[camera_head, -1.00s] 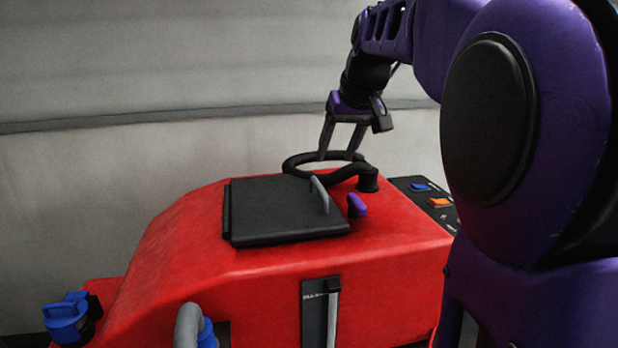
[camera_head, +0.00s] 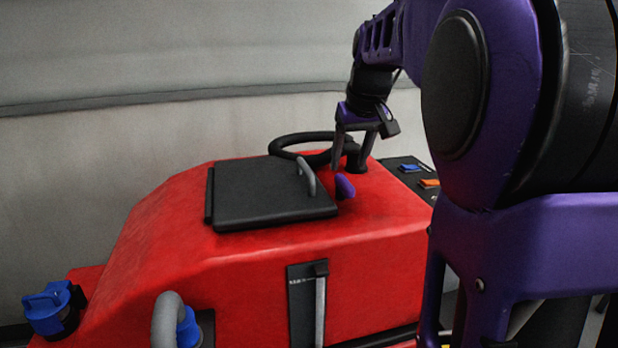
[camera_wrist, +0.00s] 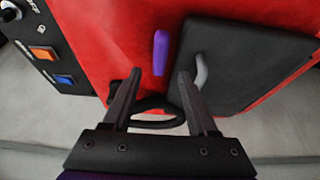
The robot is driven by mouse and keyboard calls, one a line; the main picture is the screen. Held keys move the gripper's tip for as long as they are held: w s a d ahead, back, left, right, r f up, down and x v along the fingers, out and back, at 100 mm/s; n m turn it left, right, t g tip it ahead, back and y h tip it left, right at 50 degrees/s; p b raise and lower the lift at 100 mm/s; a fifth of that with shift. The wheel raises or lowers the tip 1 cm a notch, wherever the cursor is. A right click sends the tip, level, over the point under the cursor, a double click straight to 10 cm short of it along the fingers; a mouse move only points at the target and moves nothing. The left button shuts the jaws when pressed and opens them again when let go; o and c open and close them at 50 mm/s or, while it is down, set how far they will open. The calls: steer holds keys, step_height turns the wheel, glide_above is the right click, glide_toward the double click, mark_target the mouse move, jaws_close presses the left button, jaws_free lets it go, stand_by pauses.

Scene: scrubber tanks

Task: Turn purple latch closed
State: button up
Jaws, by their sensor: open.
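The purple latch (camera_head: 345,187) is a small upright tab on top of the red tank, just beside the right edge of the black lid (camera_head: 265,205). My gripper (camera_head: 348,168) is open and empty, pointing down over the tank top, close to the latch and behind it in the head view. In the wrist view the purple latch (camera_wrist: 160,52) lies ahead of my gripper (camera_wrist: 158,78), between the lines of the two fingers. It appears apart from both fingertips. The grey lid handle (camera_wrist: 200,70) is close to the right fingertip.
A control panel with blue and orange switches (camera_head: 429,183) is at the right. A blue cap (camera_head: 48,308) sits at lower left. The red top in front of the latch is clear.

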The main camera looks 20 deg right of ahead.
mark_target(344, 178)
steer(key=x, duration=0.5)
steer(key=shift+w+f, duration=0.1)
steer(key=shift+f, duration=0.05)
jaws_close()
